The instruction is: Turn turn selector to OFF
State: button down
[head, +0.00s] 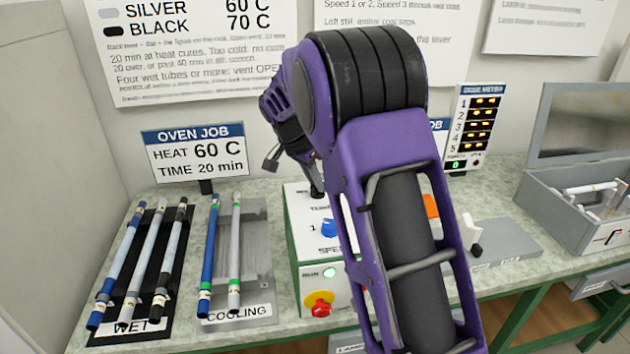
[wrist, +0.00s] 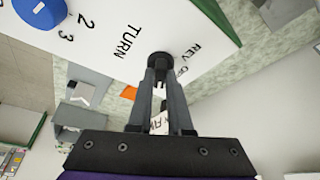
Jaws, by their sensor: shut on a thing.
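The turn selector (wrist: 160,59) is a round black knob on a white panel, under the word TURN in the wrist view. Lettering that seems to read REV and OFF lies to its right. My gripper (wrist: 161,73) is shut on the knob, one finger on each side. The knob's pointer is hidden or too small to read, so I cannot tell its setting. In the head view my gripper (head: 315,180) reaches down to the top of the white and green control box (head: 297,222), and my arm covers much of the box.
A blue knob (head: 328,228) sits on the same panel; a red button (head: 319,306) is on the box front. Left are the WET rack (head: 140,330) and COOLING rack (head: 258,262), holding rods. An open grey case (head: 560,205) stands right.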

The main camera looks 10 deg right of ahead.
jog(key=shift+n, duration=0.3)
jog(key=shift+n+y+b, duration=0.3)
jog(key=shift+n+b, duration=0.3)
jog(key=n, duration=0.1)
jog(key=n+t+b, duration=0.1)
jog(key=n, duration=0.1)
jog(key=shift+s+d+y, duration=0.15)
jog(key=shift+d+y, duration=0.05)
jog(key=shift+y, duration=0.2)
jog(key=n, duration=0.2)
jog(key=n+t+y, duration=0.1)
jog(key=n, duration=0.1)
jog(key=shift+d+r+n+y+p, duration=0.1)
jog(key=shift+n+y+p, duration=0.2)
jog(key=shift+p, duration=0.05)
jog(key=shift+n+y+p, duration=0.35)
jog(key=shift+n+y, duration=0.05)
jog(key=shift+n, duration=0.7)
jog(key=c, duration=0.8)
grip_release()
jog(key=shift+c, duration=0.2)
jog(key=shift+s, duration=0.1)
